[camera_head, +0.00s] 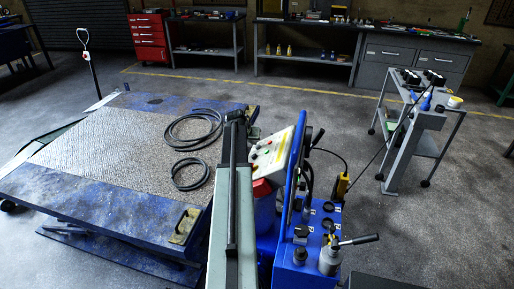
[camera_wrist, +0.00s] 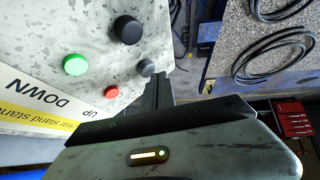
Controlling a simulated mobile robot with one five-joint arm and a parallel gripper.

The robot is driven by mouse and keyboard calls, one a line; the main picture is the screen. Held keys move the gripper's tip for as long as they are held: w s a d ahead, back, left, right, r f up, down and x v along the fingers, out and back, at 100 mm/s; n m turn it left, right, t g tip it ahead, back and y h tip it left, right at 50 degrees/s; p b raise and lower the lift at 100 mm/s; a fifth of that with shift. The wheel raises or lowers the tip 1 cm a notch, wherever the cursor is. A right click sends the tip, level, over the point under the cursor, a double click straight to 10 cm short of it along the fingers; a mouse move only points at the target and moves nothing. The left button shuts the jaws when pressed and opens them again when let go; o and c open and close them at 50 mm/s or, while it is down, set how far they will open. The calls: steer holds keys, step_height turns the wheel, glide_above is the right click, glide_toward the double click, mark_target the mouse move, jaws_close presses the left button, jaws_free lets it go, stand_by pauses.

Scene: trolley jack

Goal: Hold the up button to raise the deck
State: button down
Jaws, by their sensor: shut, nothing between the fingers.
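The control panel (camera_head: 271,152) stands to the right of the blue-edged deck (camera_head: 90,152) in the head view. In the wrist view the pale panel (camera_wrist: 35,35) carries a green button (camera_wrist: 75,65), a red button (camera_wrist: 111,92), a large black knob (camera_wrist: 127,29) and a smaller dark knob (camera_wrist: 146,68). Upside-down UP and DOWN lettering is on the strip below; UP lies nearest the red button. My gripper (camera_wrist: 160,80) is shut and empty, its tips right of the red button and close to the small knob. I cannot tell whether they touch anything.
Coiled black hoses (camera_head: 195,130) lie on the deck. A blue pump unit (camera_head: 308,245) with levers stands beside the panel. A grey trolley (camera_head: 398,140) stands to the right. Benches and a red tool cabinet (camera_head: 149,38) line the back, with open floor between.

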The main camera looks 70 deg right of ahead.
steer(key=shift+s+f+b, duration=0.3)
steer(key=shift+f+b, duration=0.15)
stand_by(0.6)
steer(key=shift+r, duration=0.15)
stand_by(0.9)
steer(key=shift+w+r+p, duration=0.55)
steer(key=shift+r+p, duration=0.1)
steer(key=shift+p, duration=0.15)
steer(key=shift+r, duration=0.1)
steer(key=w+r+p, duration=0.1)
steer(key=r+p, duration=0.1)
steer(key=w+r+p, duration=0.1)
steer(key=w+p, duration=0.1)
steer(key=shift+w+a+r, duration=0.1)
steer(key=shift+r, duration=0.25)
stand_by(0.8)
